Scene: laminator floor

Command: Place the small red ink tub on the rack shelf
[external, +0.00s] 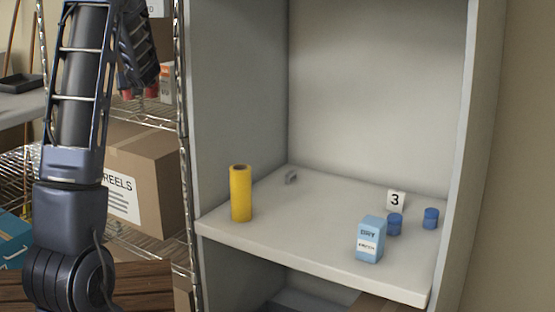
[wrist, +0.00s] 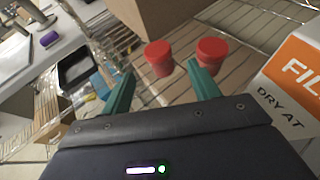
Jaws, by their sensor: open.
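Two red tubs with lids, a left one (wrist: 159,58) and a right one (wrist: 212,51), stand side by side on a wire rack shelf (wrist: 240,22) in the wrist view. The two look close in size. My gripper (wrist: 161,72) is open and empty, its green fingers pointing toward the tubs. The left tub lies between the finger lines, just beyond the tips; the right tub is partly behind the right fingertip. I cannot tell whether that finger touches it. In the external view the red tubs show only partly, low behind my arm, on the wire shelf (external: 150,108).
An orange and white box (wrist: 288,85) stands close right of the tubs, and a cardboard box (wrist: 165,14) is behind them. In the external view, a grey cabinet shelf (external: 300,235) holds a yellow roll (external: 240,193), a blue carton (external: 370,240) and blue tubs (external: 431,218).

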